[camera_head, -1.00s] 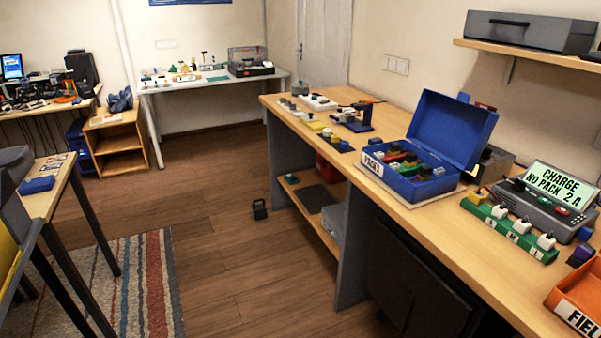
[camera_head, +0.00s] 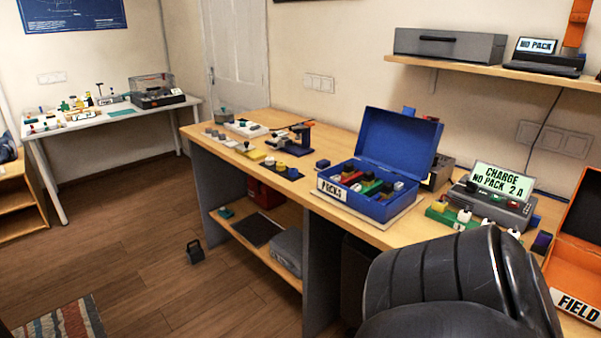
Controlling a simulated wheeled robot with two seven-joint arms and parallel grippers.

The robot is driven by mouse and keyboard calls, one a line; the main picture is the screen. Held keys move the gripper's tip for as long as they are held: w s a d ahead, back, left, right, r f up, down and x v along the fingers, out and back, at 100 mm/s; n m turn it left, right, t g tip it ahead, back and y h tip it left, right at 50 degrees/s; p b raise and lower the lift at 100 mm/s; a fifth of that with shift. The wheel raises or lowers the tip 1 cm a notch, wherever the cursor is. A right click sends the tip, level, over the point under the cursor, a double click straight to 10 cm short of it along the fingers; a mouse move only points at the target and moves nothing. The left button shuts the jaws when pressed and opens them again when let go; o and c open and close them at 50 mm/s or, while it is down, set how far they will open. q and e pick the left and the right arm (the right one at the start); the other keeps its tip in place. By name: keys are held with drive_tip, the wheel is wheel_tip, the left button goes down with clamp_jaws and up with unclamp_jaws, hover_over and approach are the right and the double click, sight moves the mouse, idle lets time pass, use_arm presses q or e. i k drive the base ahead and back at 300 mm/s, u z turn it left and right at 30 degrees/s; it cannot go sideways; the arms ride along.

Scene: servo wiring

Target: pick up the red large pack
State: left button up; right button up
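An open blue case (camera_head: 352,207) labelled PACKS stands on the long wooden bench, its lid tilted up at the back. Several packs with dark, white and yellow tops sit inside it. A red pack (camera_head: 353,178) shows in its left part, partly hidden by neighbours, beside a green pack (camera_head: 372,187). I cannot tell its full size. A black rounded link of my arm fills the lower right, in front of the bench edge. Neither of my grippers is in view.
A charger (camera_head: 497,203) reading "CHARGE NO PACK 2 A" stands right of the case, behind a green strip (camera_head: 441,213) with white plugs. An open orange FIELD case (camera_head: 571,270) is at the right edge. Small parts and a blue stand (camera_head: 294,146) occupy the bench's left.

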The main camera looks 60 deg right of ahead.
sight(351, 179)
drive_tip(key=z, duration=0.55)
drive_tip(key=i, duration=1.35)
drive_tip(key=z, duration=1.2)
